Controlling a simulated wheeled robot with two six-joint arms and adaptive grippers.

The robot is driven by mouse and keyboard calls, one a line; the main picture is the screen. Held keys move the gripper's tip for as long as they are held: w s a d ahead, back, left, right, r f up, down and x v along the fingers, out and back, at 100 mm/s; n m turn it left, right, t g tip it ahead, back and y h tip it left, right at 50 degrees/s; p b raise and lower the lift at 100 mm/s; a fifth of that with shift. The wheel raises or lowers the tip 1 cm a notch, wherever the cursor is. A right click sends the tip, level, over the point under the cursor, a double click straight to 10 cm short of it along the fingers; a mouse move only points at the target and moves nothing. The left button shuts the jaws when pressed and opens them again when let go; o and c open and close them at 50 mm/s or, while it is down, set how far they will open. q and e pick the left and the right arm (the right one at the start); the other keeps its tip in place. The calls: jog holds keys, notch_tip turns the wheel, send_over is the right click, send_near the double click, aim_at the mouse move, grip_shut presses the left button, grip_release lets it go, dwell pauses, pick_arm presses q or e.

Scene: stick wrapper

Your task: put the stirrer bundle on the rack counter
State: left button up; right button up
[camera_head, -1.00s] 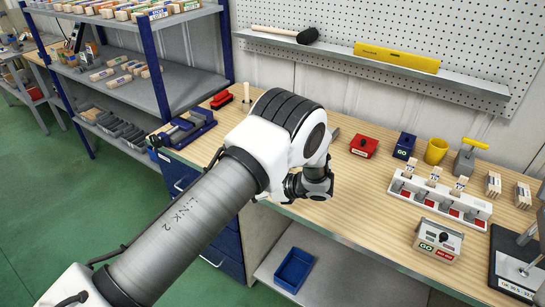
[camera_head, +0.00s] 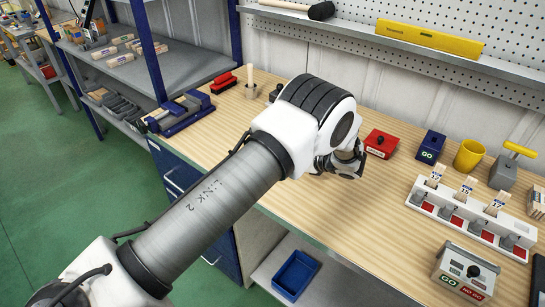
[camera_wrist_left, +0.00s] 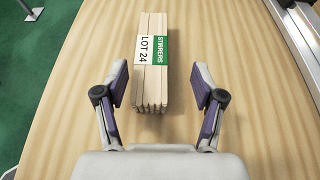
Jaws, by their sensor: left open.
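The stirrer bundle (camera_wrist_left: 151,80) is a stack of pale wooden sticks with a green and white label reading STIRRERS LOT 24. It lies on the wooden bench top in the left wrist view, pointing away from me. My left gripper (camera_wrist_left: 160,90) is open, with one finger on each side of the bundle's near end and gaps on both sides. In the head view my left gripper (camera_head: 345,164) is over the bench, and my arm hides the bundle. The rack counter (camera_head: 90,68) is the grey shelf between blue posts at upper left, holding several wooden bundles. My right gripper is not in view.
On the bench (camera_head: 375,215) stand a red box (camera_head: 381,143), a blue GO box (camera_head: 431,146), a yellow cup (camera_head: 468,155) and a white slotted holder (camera_head: 470,222). A blue fixture (camera_head: 182,113) and a cup with a stick (camera_head: 251,90) stand near the rack end.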

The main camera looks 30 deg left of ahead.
pick_arm(q)
jog(key=a, duration=0.1)
jog(key=a+f+p, duration=0.1)
jog(key=a, duration=0.1)
jog(key=s+a+p, duration=0.1)
jog(key=a, duration=0.1)
jog(key=shift+a+f, duration=0.1)
jog(key=shift+f, duration=0.05)
jog(key=shift+w+a+f, duration=0.15)
jog(key=shift+f, duration=0.05)
jog(key=shift+w, duration=0.1)
jog(key=shift+c, duration=0.6)
grip_shut()
jog(key=shift+r, duration=0.15)
